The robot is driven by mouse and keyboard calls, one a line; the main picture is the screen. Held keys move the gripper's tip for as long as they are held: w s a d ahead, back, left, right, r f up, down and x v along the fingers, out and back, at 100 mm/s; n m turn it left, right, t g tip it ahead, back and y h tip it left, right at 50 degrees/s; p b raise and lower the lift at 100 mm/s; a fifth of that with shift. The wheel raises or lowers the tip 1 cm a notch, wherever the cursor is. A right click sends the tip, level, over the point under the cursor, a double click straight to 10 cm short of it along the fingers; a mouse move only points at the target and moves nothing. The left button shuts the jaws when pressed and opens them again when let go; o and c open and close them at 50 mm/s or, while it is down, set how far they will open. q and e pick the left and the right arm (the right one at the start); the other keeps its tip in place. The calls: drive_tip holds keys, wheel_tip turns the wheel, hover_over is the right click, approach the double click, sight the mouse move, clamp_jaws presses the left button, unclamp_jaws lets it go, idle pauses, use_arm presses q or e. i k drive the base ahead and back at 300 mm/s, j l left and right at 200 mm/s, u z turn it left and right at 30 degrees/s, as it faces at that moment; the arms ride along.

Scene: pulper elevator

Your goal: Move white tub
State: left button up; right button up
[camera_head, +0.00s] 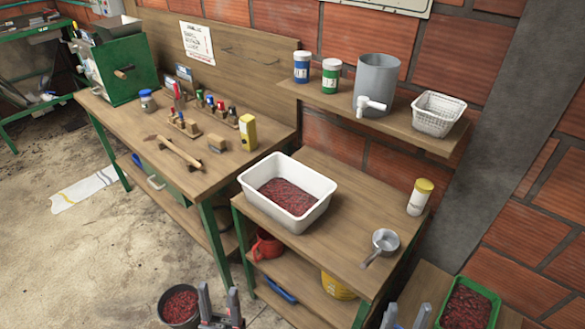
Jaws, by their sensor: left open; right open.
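The white tub (314,208) stands on the wooden top of the shelf unit (345,245) in the middle. It is a rectangular basin with dark red cherries (287,195) on its floor. My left gripper (221,296) is at the bottom edge, open and empty, in front of the unit and lower in the picture than the tub. My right gripper (406,312) is at the bottom edge further right, open and empty, near the unit's front right corner. Both grippers are apart from the tub.
A metal scoop (385,240) and a yellow-lidded jar (419,198) stand right of the tub. A wall shelf (390,122) above holds a grey dispenser (377,85) and a white basket (438,113). A dark bucket (178,306) and a green crate (469,305) sit low in front.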

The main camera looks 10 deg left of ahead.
sight(289, 192)
drive_tip(key=i+j+z, duration=0.15)
drive_tip(key=j, duration=0.2)
drive_tip(key=i+j+z, duration=0.1)
drive_tip(key=i+j, duration=0.15)
drive_tip(key=i+j+z, duration=0.15)
drive_tip(key=j, duration=0.3)
drive_tip(key=i+j+z, duration=0.15)
drive_tip(key=j, duration=0.25)
drive_tip(key=i, duration=0.05)
